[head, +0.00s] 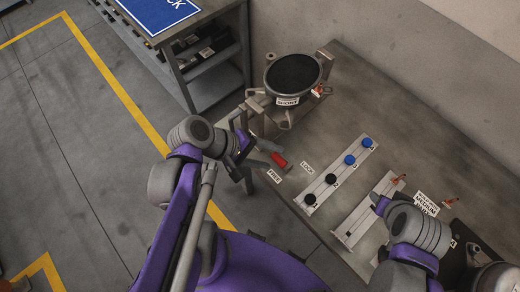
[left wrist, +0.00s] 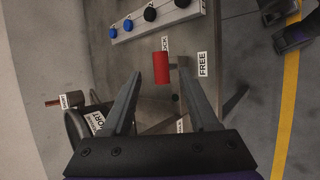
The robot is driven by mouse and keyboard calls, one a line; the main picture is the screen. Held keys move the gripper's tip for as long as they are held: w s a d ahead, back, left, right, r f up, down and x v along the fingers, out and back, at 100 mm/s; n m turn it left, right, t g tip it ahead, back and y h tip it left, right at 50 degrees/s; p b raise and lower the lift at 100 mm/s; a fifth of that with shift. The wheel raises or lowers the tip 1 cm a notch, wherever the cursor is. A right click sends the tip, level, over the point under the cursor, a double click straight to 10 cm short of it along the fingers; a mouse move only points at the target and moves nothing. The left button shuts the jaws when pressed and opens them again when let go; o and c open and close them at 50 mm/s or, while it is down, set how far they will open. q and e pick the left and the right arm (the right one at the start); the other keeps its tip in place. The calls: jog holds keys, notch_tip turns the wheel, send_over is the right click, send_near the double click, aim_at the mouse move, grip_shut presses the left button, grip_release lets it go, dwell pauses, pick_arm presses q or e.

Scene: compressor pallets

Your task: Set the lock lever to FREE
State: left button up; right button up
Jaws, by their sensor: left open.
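The lock lever's red handle (head: 279,160) stands at the near left edge of the bench. The FREE label (head: 274,176) lies just below it and the LOCK label (head: 307,167) to its right. In the left wrist view, the red handle (left wrist: 161,67) partly covers the LOCK label (left wrist: 166,44), and the FREE label (left wrist: 202,64) is to the right, apart from it. My left gripper (left wrist: 160,88) is open, its fingers on either side of the handle's line with the handle just beyond the tips. In the head view, my left gripper (head: 268,154) is close beside the handle.
A round dark-topped unit (head: 293,75) on a stand is behind the lever. A rail (head: 338,177) with blue and black knobs lies to the right, with another rail (head: 350,232) beyond it. A shelf unit (head: 212,75) stands behind. My right arm is over the bench's right side.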

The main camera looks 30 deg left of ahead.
pick_arm(q)
jog(key=shift+v, duration=1.65)
pick_arm(e)
jog(key=shift+r, duration=0.1)
pick_arm(q)
jog(key=shift+s, duration=0.1)
pick_arm(e)
jog(key=shift+s+a, duration=0.1)
